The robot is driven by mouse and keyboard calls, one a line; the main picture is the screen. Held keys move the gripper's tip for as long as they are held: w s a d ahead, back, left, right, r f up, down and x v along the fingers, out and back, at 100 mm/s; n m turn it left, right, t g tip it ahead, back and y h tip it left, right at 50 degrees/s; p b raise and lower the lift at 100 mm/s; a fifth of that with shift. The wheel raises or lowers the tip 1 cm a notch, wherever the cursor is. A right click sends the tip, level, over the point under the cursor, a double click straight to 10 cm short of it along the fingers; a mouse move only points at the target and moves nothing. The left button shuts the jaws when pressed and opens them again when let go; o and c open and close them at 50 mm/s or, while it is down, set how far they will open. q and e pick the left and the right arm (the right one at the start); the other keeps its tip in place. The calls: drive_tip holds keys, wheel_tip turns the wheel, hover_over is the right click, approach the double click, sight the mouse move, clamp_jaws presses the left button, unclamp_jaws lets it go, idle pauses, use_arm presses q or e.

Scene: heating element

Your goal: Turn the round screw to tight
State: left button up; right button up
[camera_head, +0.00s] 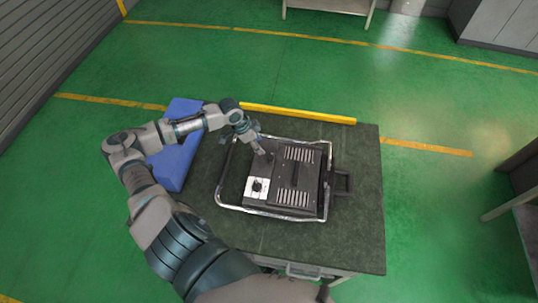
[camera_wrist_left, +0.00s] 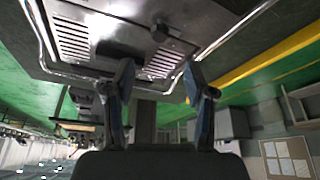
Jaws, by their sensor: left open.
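A dark grey heating unit (camera_head: 279,187) with slotted vents and a metal tube frame lies on the table. A white panel (camera_head: 249,190) with a black round dial (camera_head: 257,186) is on its left side. My left gripper (camera_head: 256,143) is above the unit's far left part, apart from the dial. In the left wrist view its two fingers (camera_wrist_left: 162,88) are spread with nothing between them. A small dark knob-like part (camera_wrist_left: 158,32) shows on the unit beyond the fingers; I cannot tell if it is the round screw. My right gripper is not in view.
The dark table top (camera_head: 350,235) has free room at the front and right. A blue box-like object (camera_head: 177,160) lies at the left, partly behind my arm. A yellow bar (camera_head: 300,113) runs along the far edge. A black handle (camera_head: 343,184) juts from the unit's right side.

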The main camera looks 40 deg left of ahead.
sight(270, 156)
use_arm(q)
drive_tip(key=x, duration=1)
drive_tip(key=shift+w+d, duration=0.1)
drive_tip(key=shift+d, duration=0.05)
drive_tip(key=shift+f, duration=0.2)
drive_tip(key=shift+w+f, duration=0.1)
drive_tip(key=shift+f, duration=0.05)
clamp_jaws()
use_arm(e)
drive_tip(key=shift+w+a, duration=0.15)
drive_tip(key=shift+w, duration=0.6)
